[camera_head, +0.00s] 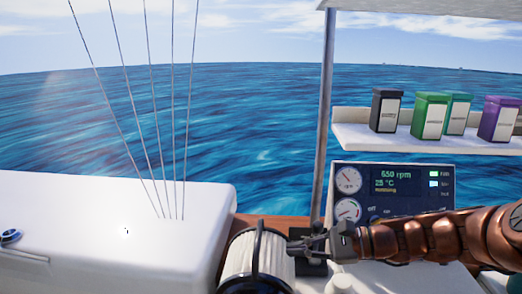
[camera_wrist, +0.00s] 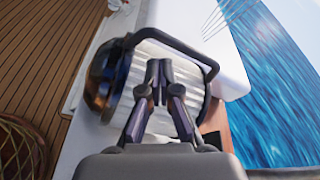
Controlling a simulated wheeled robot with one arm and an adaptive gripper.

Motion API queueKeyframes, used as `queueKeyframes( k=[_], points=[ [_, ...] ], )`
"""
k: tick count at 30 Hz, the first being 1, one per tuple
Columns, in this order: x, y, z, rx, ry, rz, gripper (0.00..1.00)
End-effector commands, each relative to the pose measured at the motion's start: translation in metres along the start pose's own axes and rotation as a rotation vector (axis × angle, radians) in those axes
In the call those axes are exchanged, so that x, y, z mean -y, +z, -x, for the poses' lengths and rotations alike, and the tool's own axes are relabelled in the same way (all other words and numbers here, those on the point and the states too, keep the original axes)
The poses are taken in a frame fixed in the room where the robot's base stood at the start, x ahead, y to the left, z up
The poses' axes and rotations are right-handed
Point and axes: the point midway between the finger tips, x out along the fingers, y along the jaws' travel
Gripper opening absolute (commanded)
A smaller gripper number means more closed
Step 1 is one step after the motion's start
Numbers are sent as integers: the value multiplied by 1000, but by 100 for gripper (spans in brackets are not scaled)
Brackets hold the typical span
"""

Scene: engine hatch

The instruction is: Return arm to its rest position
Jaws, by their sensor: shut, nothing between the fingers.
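My gripper (camera_head: 306,243) is at the end of my copper-coloured arm, which reaches in from the right in the head view. Its fingers are together and hold nothing. In the wrist view the closed fingertips (camera_wrist: 158,72) are in front of a white ribbed cylinder (camera_wrist: 150,52) with a dark handle. In the head view this cylinder (camera_head: 274,257) stands just left of the fingertips. I cannot tell whether the fingers touch it.
A white hatch box (camera_head: 110,225) fills the lower left. An instrument panel (camera_head: 395,188) reading 650 rpm stands behind my arm. A white shelf (camera_head: 420,142) holds several coloured canisters. A metal pole (camera_head: 324,110) rises in the middle. Wooden deck (camera_wrist: 40,50) shows in the wrist view.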

Motion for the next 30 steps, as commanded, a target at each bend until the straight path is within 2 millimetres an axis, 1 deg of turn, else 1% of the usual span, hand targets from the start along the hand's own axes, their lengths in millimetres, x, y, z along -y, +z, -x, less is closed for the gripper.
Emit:
queueKeyframes(
  k=[1,2,3,5,6,10,13,15,17,18,20,21,27,30],
  points=[
    [-16,15,-8,-19,71,57,0],
    [-28,21,-12,-30,113,87,0],
    [-43,28,-17,-44,170,129,0],
    [-66,37,-21,-68,255,193,0],
    [-81,42,-23,-83,309,233,0],
    [-127,54,-19,-134,485,367,0],
    [-161,60,-10,-174,619,463,0],
    [-181,62,1,-204,711,528,0],
    [-197,63,12,-229,788,584,0],
    [-208,63,20,-245,840,616,0],
    [-223,64,34,-270,918,667,0],
    [-232,64,44,-287,968,697,0],
    [-263,63,97,-365,1193,826,0],
    [-272,63,116,-390,1269,863,0]
  ],
)
